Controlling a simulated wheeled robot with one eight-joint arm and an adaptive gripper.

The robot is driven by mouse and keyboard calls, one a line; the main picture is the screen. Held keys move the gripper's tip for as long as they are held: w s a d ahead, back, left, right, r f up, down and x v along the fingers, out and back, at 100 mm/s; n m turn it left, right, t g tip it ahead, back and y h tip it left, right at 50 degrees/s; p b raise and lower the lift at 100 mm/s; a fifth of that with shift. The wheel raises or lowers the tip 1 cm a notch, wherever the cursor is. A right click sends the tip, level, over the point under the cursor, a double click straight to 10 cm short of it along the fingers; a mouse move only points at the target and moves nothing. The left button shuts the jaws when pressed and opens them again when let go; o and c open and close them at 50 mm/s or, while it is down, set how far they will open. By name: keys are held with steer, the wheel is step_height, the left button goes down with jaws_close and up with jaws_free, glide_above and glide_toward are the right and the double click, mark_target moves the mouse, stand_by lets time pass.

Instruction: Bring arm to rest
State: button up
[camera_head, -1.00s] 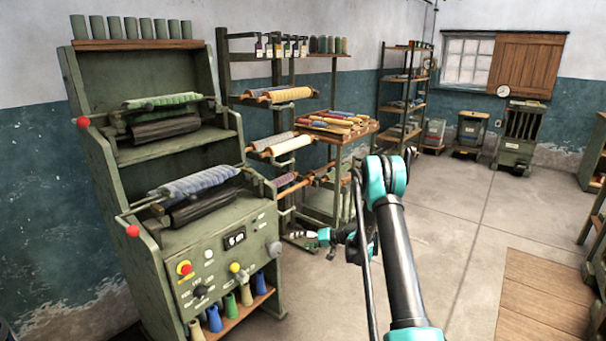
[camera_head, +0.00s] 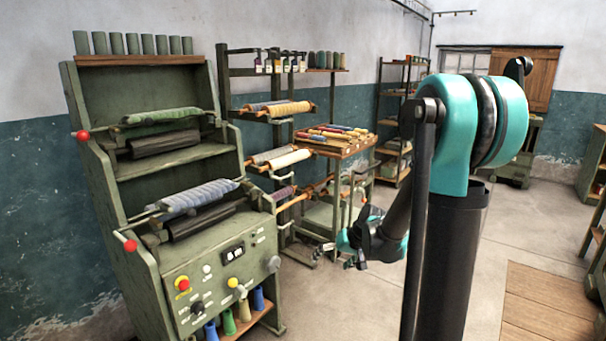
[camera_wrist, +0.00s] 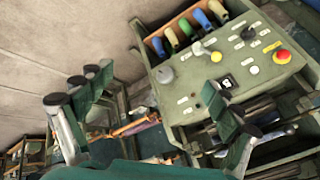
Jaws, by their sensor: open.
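My gripper (camera_head: 352,260) hangs low in the head view, in front of the shelving rack and to the right of the green winding machine. Its jaws are open and nothing is between them. In the wrist view the two fingers (camera_wrist: 155,105) stand wide apart, with the green machine's control panel (camera_wrist: 245,80) beyond them, seen at a tilt. My teal and black arm is folded, with its elbow high at the right of the head view. It hides part of the back wall.
The green machine (camera_head: 150,75) stands at the left, clear of my gripper. A rack with a tray of coloured spools (camera_head: 338,138) stands behind my gripper. Another shelf (camera_head: 400,75) is at the back. Open floor and a wooden floor panel (camera_head: 550,300) lie at the right.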

steer(key=s+d+f+h, duration=0.1)
steer(key=s+d, duration=0.4)
steer(key=s, duration=0.6)
steer(key=s+d+f+m+h, duration=0.1)
steer(key=s+d+h, duration=0.3)
steer(key=s, duration=0.7)
steer(key=shift+d, duration=0.45)
steer(key=shift+c, duration=0.6)
